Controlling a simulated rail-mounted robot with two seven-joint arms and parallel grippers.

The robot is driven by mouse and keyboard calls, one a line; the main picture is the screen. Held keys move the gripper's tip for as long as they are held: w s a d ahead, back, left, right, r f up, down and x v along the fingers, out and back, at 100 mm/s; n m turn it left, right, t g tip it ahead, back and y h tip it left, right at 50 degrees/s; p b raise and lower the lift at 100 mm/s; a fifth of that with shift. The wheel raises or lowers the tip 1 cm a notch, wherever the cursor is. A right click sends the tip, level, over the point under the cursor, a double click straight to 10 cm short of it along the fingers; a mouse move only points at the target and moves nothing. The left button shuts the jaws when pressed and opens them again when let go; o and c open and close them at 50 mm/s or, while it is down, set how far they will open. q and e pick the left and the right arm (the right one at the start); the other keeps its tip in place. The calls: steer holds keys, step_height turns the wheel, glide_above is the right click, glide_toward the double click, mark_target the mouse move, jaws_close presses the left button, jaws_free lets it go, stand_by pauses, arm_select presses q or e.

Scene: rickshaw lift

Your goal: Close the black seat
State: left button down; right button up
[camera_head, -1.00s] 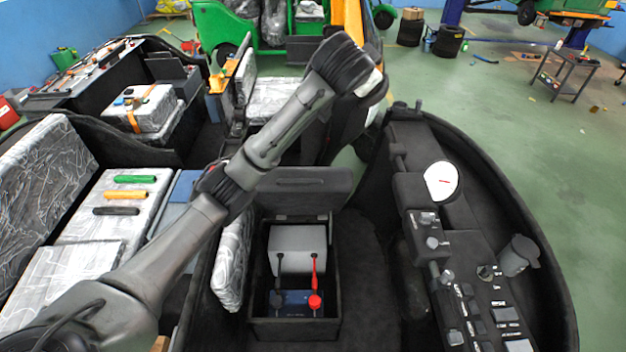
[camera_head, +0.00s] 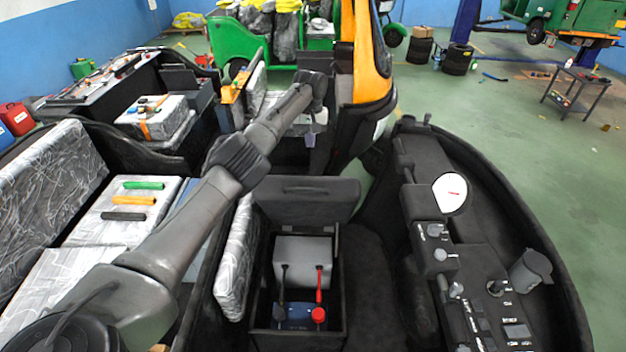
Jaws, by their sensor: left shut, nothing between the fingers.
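A black box (camera_head: 339,270) stands open at the bottom centre. Its black lid or seat (camera_head: 307,198), with a handle slot, stands raised at the box's far edge. Inside are a grey-white battery-like block (camera_head: 302,250) and red and black leads. A plastic-wrapped cushion (camera_head: 238,260) stands on edge at the box's left. My left arm reaches in from the left, over the cabin. My left gripper (camera_head: 311,138) points down beyond the raised black lid, apart from it. It is small in view, shut and empty. My right gripper is out of view.
A black dashboard (camera_head: 455,245) with a gauge and switches curves along the right. Wrapped seats (camera_head: 100,215) with coloured rolls lie at left. A black and yellow frame post (camera_head: 365,90) rises beyond the gripper.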

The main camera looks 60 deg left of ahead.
arm_select(q)
glide_toward(310, 193)
steer(key=shift+w+a+f+p, duration=0.45)
steer(key=shift+w+a+f, duration=0.2)
steer(key=shift+a+f, duration=0.15)
steer(key=shift+s+d+p, duration=0.15)
steer(key=shift+p, duration=0.2)
steer(key=shift+s+d+f+p, duration=0.35)
steer(key=shift+d+f, duration=0.05)
steer(key=shift+s+d+f+p, duration=0.35)
steer(key=shift+d+f, duration=0.25)
steer(key=shift+f, duration=0.1)
steer(key=shift+d, duration=0.1)
